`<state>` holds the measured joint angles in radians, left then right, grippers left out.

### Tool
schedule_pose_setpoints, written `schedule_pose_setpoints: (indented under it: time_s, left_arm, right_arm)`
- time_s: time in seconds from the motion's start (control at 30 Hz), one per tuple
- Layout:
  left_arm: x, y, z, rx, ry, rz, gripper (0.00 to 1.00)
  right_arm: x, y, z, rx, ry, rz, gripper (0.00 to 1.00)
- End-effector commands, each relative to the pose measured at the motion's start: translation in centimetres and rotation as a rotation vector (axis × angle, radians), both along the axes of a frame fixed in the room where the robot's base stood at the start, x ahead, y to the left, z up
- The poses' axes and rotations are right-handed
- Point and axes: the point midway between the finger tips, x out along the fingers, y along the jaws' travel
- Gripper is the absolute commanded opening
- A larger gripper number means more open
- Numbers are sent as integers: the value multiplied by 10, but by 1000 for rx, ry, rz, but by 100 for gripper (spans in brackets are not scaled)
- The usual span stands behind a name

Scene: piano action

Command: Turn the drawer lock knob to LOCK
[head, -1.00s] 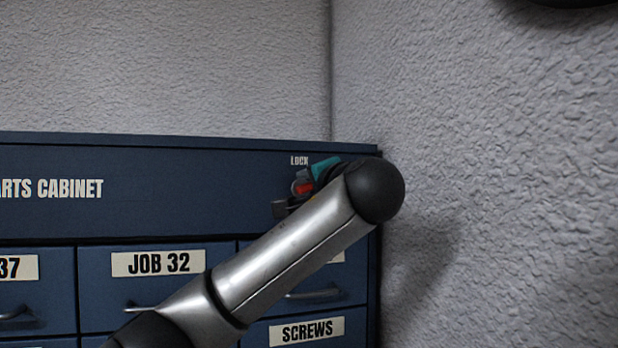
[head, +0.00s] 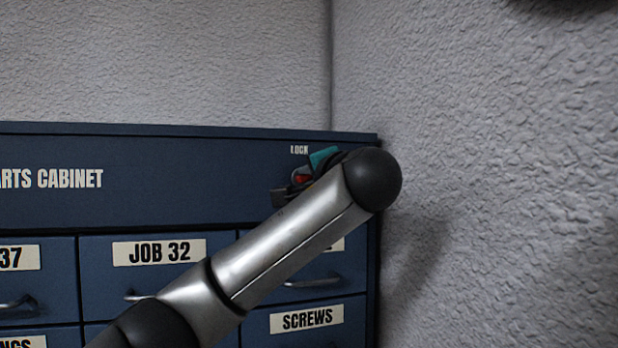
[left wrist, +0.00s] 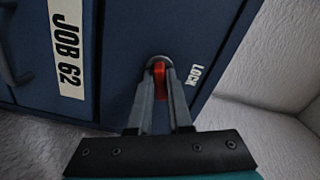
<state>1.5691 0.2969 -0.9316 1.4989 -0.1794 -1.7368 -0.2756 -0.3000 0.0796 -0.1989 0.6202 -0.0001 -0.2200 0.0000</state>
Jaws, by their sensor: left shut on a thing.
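The lock knob has a red grip (left wrist: 159,82) that runs roughly up and down in the left wrist view. The word LOCK (left wrist: 195,75) is printed on the blue panel to its right there. My left gripper (left wrist: 161,70) is shut on the red grip, one grey finger on each side. In the head view the red grip (head: 301,178) shows only as a small patch below the LOCK label (head: 299,150). My silver left arm and the gripper hide most of the knob there. My right gripper is not in view.
The knob is on the top panel of the blue parts cabinet (head: 180,150), near its right end. Labelled drawers with handles (head: 312,281) lie below. A rough grey wall (head: 500,180) stands close to the right of the cabinet and my arm.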

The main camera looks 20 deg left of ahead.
Motion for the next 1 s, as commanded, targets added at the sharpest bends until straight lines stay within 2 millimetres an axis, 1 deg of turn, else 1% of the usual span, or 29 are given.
schedule_pose_setpoints:
  time_s: [0.27, 0.47, 0.67, 1.0]
  left_arm:
    - [0, -1, 0, -4, -2, -1, 0]
    - [0, 0, -2, -43, -27, -1, 0]
    - [0, -1, -3, -143, -94, -3, 0]
    - [0, 0, -2, -401, -266, -3, 0]
  right_arm:
    - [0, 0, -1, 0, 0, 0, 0]
    - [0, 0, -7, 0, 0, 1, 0]
    - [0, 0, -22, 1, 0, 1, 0]
    - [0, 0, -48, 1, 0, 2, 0]
